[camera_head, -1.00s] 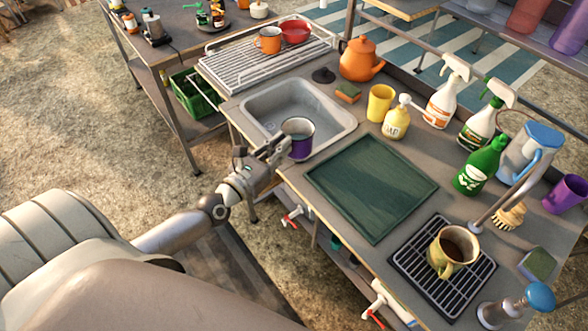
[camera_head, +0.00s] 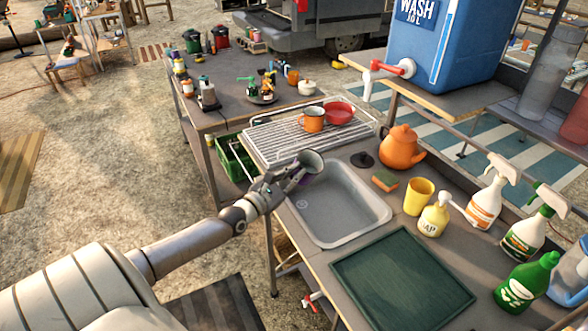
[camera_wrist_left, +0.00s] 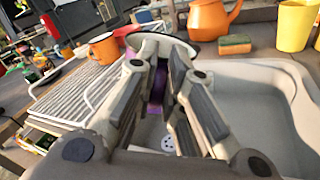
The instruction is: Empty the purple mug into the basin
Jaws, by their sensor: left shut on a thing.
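My left gripper (camera_head: 283,182) is shut on the purple mug (camera_head: 304,180) and holds it up at the basin's left side. The mug looks tilted, and its grey inside shows in the head view. I cannot make out any contents or anything pouring. In the left wrist view, the purple wall (camera_wrist_left: 157,88) shows between the fingers (camera_wrist_left: 165,95), with the rim beyond them. The grey basin (camera_head: 345,222) is set into the counter below and to the right; its visible floor looks empty, with a drain in it. My right gripper is not in view.
A drying rack (camera_head: 275,143) with an orange mug (camera_head: 312,120) and a red bowl (camera_head: 340,112) lies behind the basin. An orange teapot (camera_head: 400,147), sponge (camera_head: 385,181), yellow cup (camera_head: 419,196) and soap bottle (camera_head: 434,217) stand right. A green tray (camera_head: 400,280) lies in front.

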